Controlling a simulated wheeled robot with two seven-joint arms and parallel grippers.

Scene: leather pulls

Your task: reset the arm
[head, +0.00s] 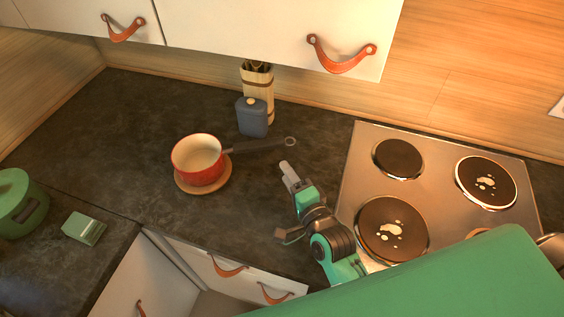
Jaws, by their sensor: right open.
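My right gripper (284,203) is in the lower middle of the head view, over the dark counter's front part, just left of the stove. Its two fingers are spread apart and nothing shows between them. The arm behind it is green and black and runs to the lower right. A large green part of my own body covers the lower right corner. My left gripper is not in view.
A red pan (198,163) with a dark handle sits on a round wooden trivet (203,187). Behind it stand a blue canister (252,118) and a utensil holder (257,84). The stove (435,161) has white spots on burners. A green pot (18,206) and green box (84,229) are left.

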